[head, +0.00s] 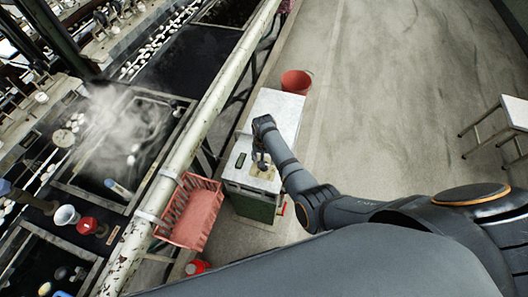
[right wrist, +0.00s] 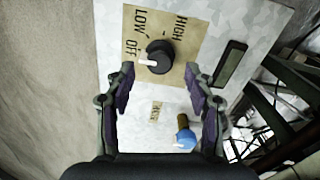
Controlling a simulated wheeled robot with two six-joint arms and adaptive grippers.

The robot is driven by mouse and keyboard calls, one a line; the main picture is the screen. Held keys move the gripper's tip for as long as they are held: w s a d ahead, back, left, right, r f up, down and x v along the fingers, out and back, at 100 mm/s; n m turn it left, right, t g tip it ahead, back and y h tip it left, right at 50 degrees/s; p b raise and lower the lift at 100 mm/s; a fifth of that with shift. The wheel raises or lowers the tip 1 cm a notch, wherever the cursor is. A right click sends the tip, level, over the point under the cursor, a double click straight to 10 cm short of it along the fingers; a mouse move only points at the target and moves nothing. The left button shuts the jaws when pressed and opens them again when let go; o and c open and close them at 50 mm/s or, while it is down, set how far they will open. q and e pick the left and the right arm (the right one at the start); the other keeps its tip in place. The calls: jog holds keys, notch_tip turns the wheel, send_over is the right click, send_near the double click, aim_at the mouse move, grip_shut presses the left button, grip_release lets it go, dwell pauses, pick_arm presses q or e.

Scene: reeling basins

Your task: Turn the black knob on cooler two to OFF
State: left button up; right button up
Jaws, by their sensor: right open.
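The black knob (right wrist: 160,57) sits on a tan dial plate (right wrist: 178,76) lettered LOW, OFF and HIGH, on the cooler's pale panel. The knob's white pointer (right wrist: 147,62) faces left, close beside the word OFF. My right gripper (right wrist: 158,85) is open, its fingers apart on either side just below the knob, with nothing between them. In the head view, my right gripper (head: 262,162) is over the panel of the white-topped cooler (head: 279,112) and hides the knob. A small label (right wrist: 157,111) below the dial is too small to read. My left gripper is out of view.
A pink basket (head: 190,215) and a pale pipe rail (head: 190,145) stand left of the cooler. A red bucket (head: 296,82) stands behind it. The floor to the right is mostly clear.

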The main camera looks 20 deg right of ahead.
notch_tip(320, 180, up, 9)
jog(key=shift+r, duration=0.2)
dwell(0.4)
